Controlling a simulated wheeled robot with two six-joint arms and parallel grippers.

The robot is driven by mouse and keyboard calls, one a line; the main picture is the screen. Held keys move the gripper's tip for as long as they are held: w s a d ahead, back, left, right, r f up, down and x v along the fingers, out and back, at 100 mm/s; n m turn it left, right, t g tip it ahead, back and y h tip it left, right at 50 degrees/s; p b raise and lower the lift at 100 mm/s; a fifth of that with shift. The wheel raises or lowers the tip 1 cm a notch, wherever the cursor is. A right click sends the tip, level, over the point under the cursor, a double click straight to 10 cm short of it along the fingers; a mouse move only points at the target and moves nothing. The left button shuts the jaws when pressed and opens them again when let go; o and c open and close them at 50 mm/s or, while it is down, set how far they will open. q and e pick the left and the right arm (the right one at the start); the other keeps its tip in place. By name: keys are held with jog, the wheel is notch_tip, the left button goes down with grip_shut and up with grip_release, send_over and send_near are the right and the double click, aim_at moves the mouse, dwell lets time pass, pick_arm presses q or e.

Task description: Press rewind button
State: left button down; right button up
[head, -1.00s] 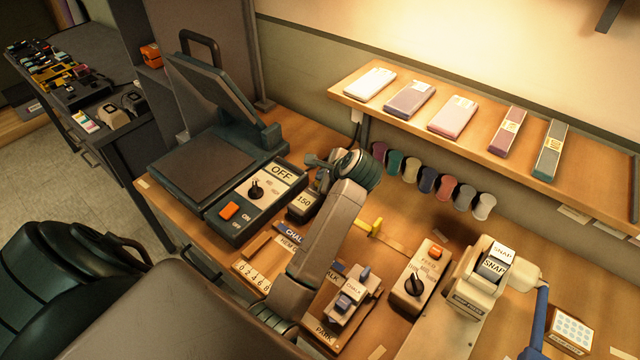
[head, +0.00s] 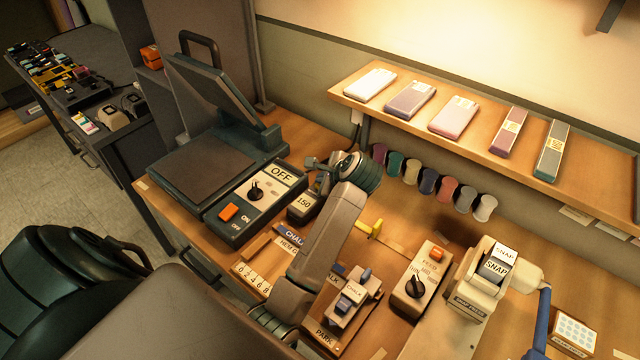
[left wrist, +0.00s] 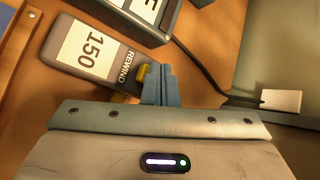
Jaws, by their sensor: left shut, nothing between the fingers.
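The rewind device is a dark grey box (head: 303,205) with a white "150" display, beside the large press in the head view. In the left wrist view the box (left wrist: 88,50) shows the word REWIND and a yellow button (left wrist: 142,75) at its end. My left gripper (head: 318,168) is by the box's far end in the head view, partly hidden by its own wrist. In the left wrist view its blue-grey fingers (left wrist: 160,82) are shut and empty, right beside the yellow button. I cannot tell whether they touch it. My right gripper is not in view.
The large press (head: 205,165), with its lid raised and an OFF panel, stands left of the box. A black cable (left wrist: 205,72) runs to a white wall plug (left wrist: 281,100). A shelf (head: 400,122) and hanging spools (head: 428,182) are behind.

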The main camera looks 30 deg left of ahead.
pick_arm(q)
jog(key=shift+f, duration=0.3)
jog(key=shift+r, duration=0.1)
dwell(0.3)
jog(key=shift+r, duration=0.85)
jog(key=shift+r, duration=0.1)
notch_tip(320, 180, up, 5)
jog(key=shift+f+p, duration=0.1)
jog(key=shift+p, duration=1.1)
